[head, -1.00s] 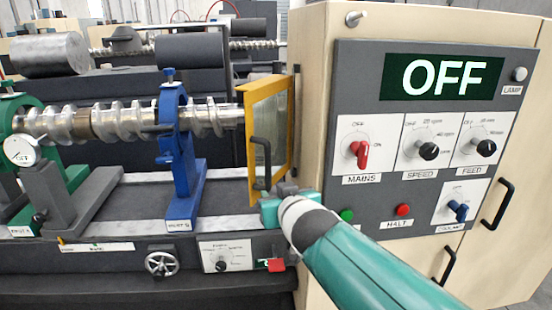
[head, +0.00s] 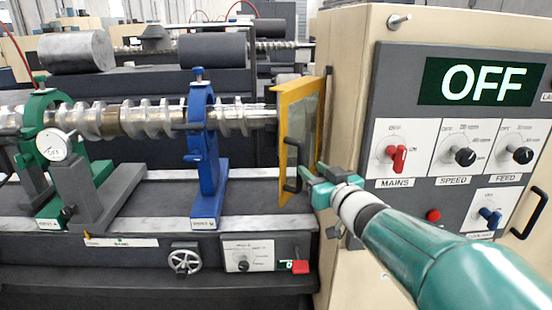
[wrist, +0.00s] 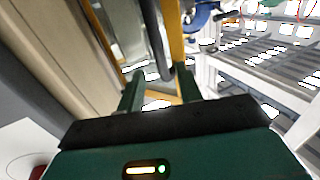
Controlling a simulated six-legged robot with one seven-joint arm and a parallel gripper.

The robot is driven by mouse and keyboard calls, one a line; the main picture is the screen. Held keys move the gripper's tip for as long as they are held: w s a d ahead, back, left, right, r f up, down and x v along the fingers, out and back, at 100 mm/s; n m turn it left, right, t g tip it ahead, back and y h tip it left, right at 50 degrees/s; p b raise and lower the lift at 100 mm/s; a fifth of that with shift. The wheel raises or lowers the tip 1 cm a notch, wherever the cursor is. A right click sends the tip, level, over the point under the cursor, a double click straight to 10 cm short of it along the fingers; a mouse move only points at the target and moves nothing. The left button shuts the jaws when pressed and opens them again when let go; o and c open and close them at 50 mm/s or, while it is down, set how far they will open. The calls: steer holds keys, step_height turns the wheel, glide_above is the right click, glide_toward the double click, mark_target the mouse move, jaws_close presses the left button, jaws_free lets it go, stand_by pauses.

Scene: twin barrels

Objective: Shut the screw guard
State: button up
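The screw guard (head: 283,105) is a yellow-framed clear panel with a black bar handle, hinged beside the cream cabinet. It stands swung out at an angle at the right end of the large metal screw (head: 150,118). My gripper (head: 306,183) is at the lower part of the guard's handle (head: 291,160) in the head view. In the wrist view, my gripper's two green fingers (wrist: 160,92) are apart. The handle (wrist: 155,40) shows ahead, in line with the gap between them. Whether the fingers touch it, I cannot tell.
The cream cabinet (head: 346,90) with its control panel stands close on the right; its display (head: 482,81) reads OFF. A blue stand (head: 208,160) and a green stand (head: 42,150) hold the screw. The machine bed (head: 258,193) below the guard looks clear.

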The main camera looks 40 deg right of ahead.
mark_target(302, 161)
steer(key=x, duration=0.7)
jaws_close()
